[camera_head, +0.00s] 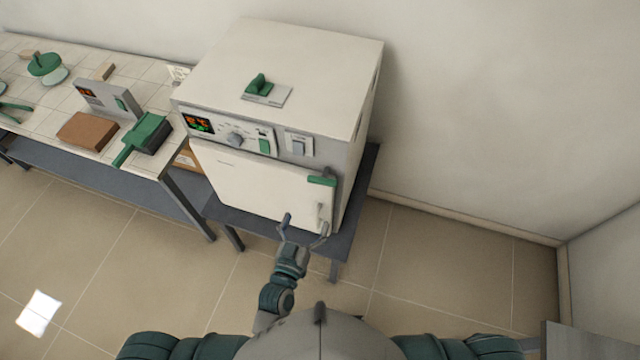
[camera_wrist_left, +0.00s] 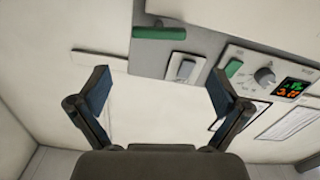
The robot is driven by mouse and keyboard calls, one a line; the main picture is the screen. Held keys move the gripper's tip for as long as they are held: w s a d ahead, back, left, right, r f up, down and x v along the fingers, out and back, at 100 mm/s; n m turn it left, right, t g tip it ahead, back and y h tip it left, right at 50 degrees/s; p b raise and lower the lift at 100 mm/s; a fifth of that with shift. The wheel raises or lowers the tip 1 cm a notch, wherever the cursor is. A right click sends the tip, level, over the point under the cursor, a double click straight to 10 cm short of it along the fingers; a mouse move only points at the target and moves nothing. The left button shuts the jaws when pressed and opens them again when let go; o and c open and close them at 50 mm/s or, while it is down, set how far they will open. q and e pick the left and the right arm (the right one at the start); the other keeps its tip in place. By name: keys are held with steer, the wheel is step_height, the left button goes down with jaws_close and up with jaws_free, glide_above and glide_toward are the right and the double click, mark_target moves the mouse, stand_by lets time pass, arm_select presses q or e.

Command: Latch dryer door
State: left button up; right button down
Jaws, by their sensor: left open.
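The dryer (camera_head: 310,65) is a white box with a grey front, standing on a dark stand. Its white door (camera_head: 255,185) lies over or very near the front opening; I cannot tell whether it is fully flush. A green latch bar (camera_head: 321,181) sits at the door's upper right corner, and it also shows in the left wrist view (camera_wrist_left: 158,33). A small pale handle (camera_head: 322,212) is below it. My left gripper (camera_head: 304,228) is open and empty in front of the door's lower right part. Its spread fingers (camera_wrist_left: 160,80) face the front in the wrist view. My right gripper is out of view.
The control panel (camera_head: 228,132) with a lit display and a switch (camera_head: 299,145) are above the door. A tiled bench (camera_head: 45,110) with several tools stands at left. A wall is behind and right. The floor (camera_head: 440,255) at right is clear.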

mark_target(321, 184)
arm_select(q)
steer(key=x, duration=1)
steer(key=shift+w+d+p, duration=0.15)
steer(key=shift+w+p, duration=0.25)
steer(key=shift+w, duration=0.45)
steer(key=shift+d, duration=0.1)
steer(key=shift+f, duration=0.1)
steer(key=shift+w+d, duration=0.1)
steer(key=c, duration=0.8)
